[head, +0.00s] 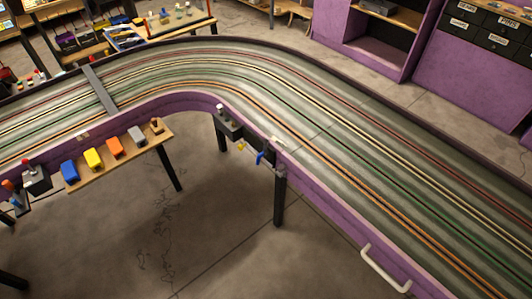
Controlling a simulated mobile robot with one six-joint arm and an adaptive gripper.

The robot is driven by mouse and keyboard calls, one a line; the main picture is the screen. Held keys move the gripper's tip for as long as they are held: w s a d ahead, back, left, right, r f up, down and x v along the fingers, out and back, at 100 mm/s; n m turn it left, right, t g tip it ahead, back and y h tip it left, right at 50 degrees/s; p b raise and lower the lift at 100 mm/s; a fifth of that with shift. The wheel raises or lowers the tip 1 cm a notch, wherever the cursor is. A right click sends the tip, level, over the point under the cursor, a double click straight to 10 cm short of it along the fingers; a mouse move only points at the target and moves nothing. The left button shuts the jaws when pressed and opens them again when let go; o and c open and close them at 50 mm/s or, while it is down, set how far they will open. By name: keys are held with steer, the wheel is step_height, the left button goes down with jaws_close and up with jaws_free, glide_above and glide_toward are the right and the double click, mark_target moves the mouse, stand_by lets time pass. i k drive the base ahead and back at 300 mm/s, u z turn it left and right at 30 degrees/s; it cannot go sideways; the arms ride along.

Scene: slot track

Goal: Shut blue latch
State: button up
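A small blue piece (260,157), which looks like the blue latch, is on the purple inner side wall of the slot track (215,96), near the middle of the head view. It sits just right of a dark box (228,124) and a small yellow piece (240,147). It is too small to tell whether the latch is open or shut. My gripper is not in view.
A wooden shelf (125,156) with blue, yellow, orange and grey blocks juts from the track's inner side at left. A white handle (385,270) is on the wall at lower right. Black table legs (279,200) stand on the floor. The floor inside the curve is mostly clear.

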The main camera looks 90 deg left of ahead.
mark_target(265, 151)
steer(key=u, duration=3.35)
steer(key=k, duration=0.2)
steer(key=z, duration=0.5)
